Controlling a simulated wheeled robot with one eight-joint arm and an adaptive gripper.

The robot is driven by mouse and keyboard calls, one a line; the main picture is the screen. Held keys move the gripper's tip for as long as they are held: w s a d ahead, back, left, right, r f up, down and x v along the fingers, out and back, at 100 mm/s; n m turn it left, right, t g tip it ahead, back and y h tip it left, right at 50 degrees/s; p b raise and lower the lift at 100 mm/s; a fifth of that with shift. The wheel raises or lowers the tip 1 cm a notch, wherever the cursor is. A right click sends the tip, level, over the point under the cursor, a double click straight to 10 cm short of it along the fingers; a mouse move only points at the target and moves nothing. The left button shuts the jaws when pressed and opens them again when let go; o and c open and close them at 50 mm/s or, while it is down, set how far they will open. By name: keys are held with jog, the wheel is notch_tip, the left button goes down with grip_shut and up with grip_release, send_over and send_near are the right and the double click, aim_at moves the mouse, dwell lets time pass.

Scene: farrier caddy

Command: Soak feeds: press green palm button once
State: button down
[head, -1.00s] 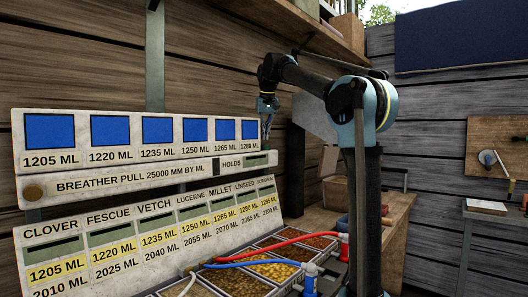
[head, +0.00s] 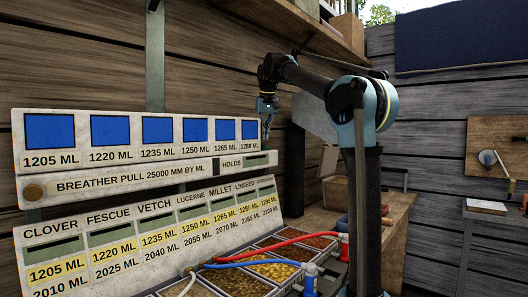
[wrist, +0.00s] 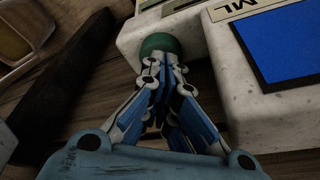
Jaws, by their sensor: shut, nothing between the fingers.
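The green palm button (wrist: 158,44) is a rounded dome at the end of the pale panel in the wrist view. My gripper (wrist: 164,62) is shut and empty, with its fingertips at the near side of the button and covering part of it. I cannot tell whether they touch or press it. In the head view my gripper (head: 265,121) points down at the right end of the upper panel (head: 150,172). The button cannot be made out there.
Blue squares (head: 49,131) with ML labels line the upper panel. A lower panel (head: 35,250) lists feed names. Feed bins (head: 270,268) with red and blue hoses (head: 290,236) lie below my arm. A wooden shelf (head: 290,22) hangs above.

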jog(key=shift+f, duration=0.85)
jog(key=shift+r, duration=3)
jog(key=v, duration=1.1)
jog(key=shift+s+r, duration=0.2)
jog(key=shift+r, duration=0.2)
